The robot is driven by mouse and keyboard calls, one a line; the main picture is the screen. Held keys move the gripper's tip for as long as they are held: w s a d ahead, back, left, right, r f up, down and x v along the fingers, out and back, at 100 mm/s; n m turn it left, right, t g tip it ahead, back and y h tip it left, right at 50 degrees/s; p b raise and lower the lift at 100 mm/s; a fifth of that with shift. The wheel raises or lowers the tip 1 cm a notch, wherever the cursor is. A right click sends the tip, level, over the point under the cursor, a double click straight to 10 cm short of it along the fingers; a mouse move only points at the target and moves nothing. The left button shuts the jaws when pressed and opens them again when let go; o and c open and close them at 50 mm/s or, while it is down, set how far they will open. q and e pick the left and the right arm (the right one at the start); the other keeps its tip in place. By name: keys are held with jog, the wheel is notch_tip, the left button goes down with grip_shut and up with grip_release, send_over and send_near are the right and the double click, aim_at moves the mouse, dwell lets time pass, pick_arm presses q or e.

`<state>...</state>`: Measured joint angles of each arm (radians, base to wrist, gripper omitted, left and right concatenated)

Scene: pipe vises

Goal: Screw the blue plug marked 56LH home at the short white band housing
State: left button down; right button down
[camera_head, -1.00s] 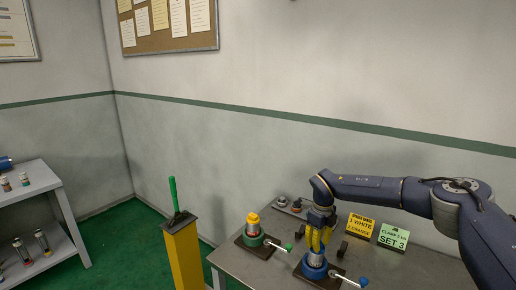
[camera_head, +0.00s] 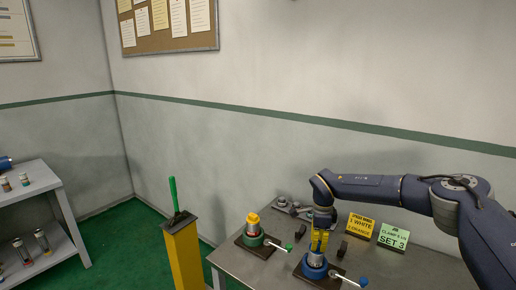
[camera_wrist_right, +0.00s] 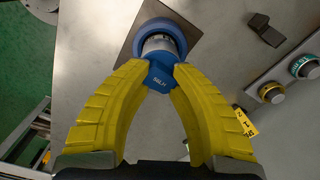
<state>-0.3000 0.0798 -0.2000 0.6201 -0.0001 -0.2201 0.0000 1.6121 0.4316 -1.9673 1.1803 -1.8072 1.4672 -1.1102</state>
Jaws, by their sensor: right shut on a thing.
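The blue plug (camera_wrist_right: 160,77), with white lettering that reads like 56LH, sits between the fingertips of my right gripper (camera_wrist_right: 162,72), which is shut on it. The plug is at the mouth of a pale, white-banded housing (camera_wrist_right: 158,44). A gap under the plug cannot be made out. The housing stands in a blue ring vise (camera_wrist_right: 178,33), also in the head view (camera_head: 314,270). There my right gripper (camera_head: 319,243) points down over the housing and hides the plug. My left gripper is in neither view.
A green vise (camera_head: 252,240) with a yellow-topped housing stands to the left. Loose plugs (camera_head: 290,206) lie behind. A yellow sign (camera_head: 361,224) and a green SET 3 sign (camera_head: 393,236) stand to the right. Vise handles (camera_head: 362,281) stick out. A yellow post with green lever (camera_head: 176,205) stands off the table.

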jog(key=c, duration=1.4)
grip_release()
jog(key=shift+c, duration=0.2)
jog(key=m, duration=1)
grip_shut()
